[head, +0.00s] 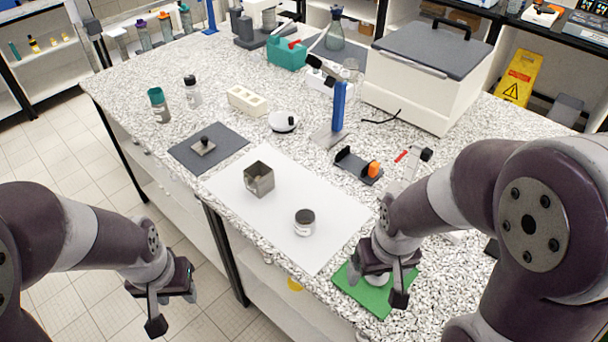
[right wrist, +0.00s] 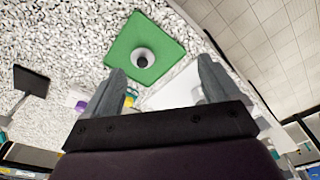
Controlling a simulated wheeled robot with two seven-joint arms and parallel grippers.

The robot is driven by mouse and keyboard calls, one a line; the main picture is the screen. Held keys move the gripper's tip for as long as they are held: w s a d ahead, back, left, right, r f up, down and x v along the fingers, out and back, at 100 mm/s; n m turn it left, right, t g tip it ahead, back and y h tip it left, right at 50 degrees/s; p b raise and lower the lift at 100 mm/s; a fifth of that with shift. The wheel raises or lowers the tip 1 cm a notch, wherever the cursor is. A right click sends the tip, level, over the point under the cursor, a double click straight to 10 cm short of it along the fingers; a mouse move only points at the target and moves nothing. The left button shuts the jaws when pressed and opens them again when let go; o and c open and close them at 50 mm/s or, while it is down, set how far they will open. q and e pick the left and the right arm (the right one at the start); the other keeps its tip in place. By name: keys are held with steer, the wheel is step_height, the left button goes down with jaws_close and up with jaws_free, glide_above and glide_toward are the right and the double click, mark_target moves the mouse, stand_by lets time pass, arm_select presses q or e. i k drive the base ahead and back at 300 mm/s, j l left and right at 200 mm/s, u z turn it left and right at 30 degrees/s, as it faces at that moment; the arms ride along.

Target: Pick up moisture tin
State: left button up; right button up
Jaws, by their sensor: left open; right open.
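A small round metal tin (head: 304,224) with a dark top stands upright on the white sheet (head: 252,218) in the head view; it looks like the moisture tin. A green mat (head: 349,292) lies to its right, near the front edge. A white round piece with a dark knob (right wrist: 143,58) sits on that mat in the right wrist view. My right gripper (head: 383,282) is open above the mat, partly covering the piece in the head view. The right wrist view shows its jaws (right wrist: 160,80) apart and empty. My left gripper (head: 173,308) is open and empty, beyond the counter's front edge.
A square metal container (head: 259,179) stands on the sheet left of the tin. A dark mat (head: 228,141) with a knobbed piece lies further left. A blue stand (head: 338,108), a black-and-orange holder (head: 357,166) and a large white box (head: 415,88) are behind.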

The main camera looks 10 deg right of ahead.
mark_target(305, 218)
steer(key=i+j+z, duration=0.1)
steer(key=j+z, duration=0.25)
steer(key=j, duration=0.3)
steer(key=j+z, duration=0.4)
steer(key=j, duration=0.25)
steer(key=j+z, duration=0.35)
steer(key=j, duration=0.35)
